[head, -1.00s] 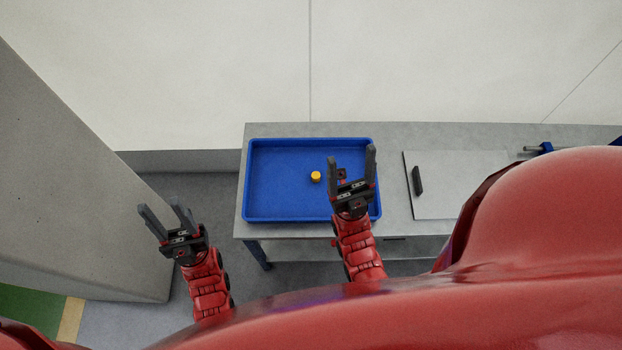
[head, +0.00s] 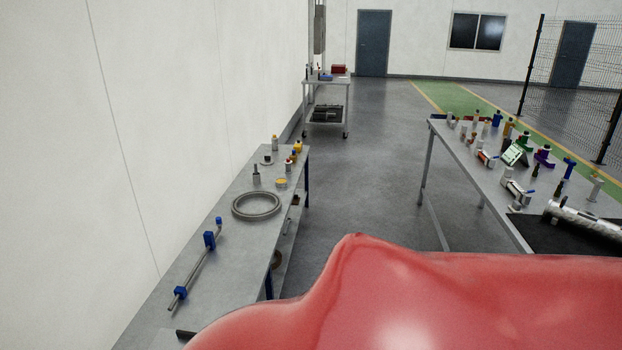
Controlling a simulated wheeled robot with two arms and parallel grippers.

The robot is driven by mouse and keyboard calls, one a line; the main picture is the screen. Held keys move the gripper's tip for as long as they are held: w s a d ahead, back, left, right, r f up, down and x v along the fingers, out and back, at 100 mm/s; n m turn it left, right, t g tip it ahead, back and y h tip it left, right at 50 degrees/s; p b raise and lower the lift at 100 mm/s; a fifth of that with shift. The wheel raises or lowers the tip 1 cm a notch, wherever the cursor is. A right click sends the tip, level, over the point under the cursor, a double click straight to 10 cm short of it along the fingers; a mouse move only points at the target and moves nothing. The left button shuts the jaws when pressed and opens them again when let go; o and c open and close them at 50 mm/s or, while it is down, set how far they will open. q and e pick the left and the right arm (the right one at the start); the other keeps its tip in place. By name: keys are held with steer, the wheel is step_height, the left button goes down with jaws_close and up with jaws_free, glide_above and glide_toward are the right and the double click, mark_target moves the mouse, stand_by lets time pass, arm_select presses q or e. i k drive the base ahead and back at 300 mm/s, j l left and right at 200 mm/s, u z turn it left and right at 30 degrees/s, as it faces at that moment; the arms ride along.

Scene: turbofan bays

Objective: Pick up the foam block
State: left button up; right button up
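No foam block can be made out in the head view now. Neither of my grippers is in view. My own red body fills the lower middle and right of the picture and hides what lies behind it, including part of the near end of the left bench.
A grey bench (head: 222,240) runs along the left wall with a grey ring (head: 257,205), a rod in blue clamps (head: 196,266) and small bottles. A second table (head: 470,165) with many parts stands right. A cart (head: 328,101) stands farther back. Open floor (head: 365,180) lies between.

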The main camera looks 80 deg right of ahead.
mark_target(516, 207)
steer(key=z, duration=4.35)
steer(key=i+j+z, duration=0.65)
steer(key=j+z, duration=0.15)
steer(key=i+j, duration=0.15)
steer(key=j, duration=0.2)
steer(key=i+j, duration=0.15)
steer(key=j, duration=0.2)
steer(key=i+j+z, duration=0.1)
steer(key=i+j, duration=0.25)
steer(key=j, duration=0.3)
steer(key=i+j, duration=0.15)
steer(key=j, duration=0.2)
steer(key=i+j+z, duration=0.1)
steer(key=j, duration=0.25)
steer(key=i+j, duration=0.15)
steer(key=j, duration=0.2)
steer(key=i+j, duration=0.15)
steer(key=j, duration=0.25)
steer(key=l+z, duration=0.05)
